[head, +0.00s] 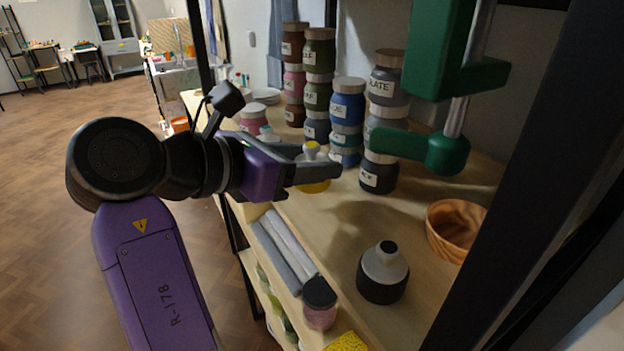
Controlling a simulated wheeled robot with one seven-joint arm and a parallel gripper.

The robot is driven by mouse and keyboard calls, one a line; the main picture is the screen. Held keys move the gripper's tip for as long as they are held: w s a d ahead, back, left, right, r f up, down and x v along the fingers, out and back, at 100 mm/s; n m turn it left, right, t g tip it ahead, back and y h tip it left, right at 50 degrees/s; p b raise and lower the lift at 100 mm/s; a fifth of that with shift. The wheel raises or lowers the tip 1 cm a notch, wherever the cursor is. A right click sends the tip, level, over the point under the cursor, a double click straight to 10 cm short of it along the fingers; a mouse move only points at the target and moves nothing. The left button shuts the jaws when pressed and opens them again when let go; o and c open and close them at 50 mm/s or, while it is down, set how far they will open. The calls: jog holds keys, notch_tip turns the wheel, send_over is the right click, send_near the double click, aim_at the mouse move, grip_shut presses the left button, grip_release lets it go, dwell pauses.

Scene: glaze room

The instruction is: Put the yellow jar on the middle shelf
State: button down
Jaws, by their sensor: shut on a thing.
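My gripper (318,166) is shut on the yellow jar (314,187). The jar's yellow lower part shows under the fingers, and a pale neck with a yellow top stands above them; the fingers hide its middle. The jar looks upright, near the left edge of a wooden shelf board (330,235). I cannot tell whether its base touches the board. A lower shelf level shows below that edge, largely hidden. I cannot tell from this view which level is the middle shelf.
Stacked labelled jars (347,110) stand behind the gripper. A dark jar with a grey top (383,275) and a wooden bowl (455,228) stand nearer. Board between is clear.

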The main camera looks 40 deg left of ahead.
jog(key=shift+f+p, duration=0.3)
jog(key=shift+f, duration=1.6)
jog(key=c, duration=0.6)
grip_release()
jog(key=b+v, duration=0.2)
jog(key=v, duration=1)
jog(key=shift+s+a, duration=0.1)
jog(key=shift+s, duration=0.05)
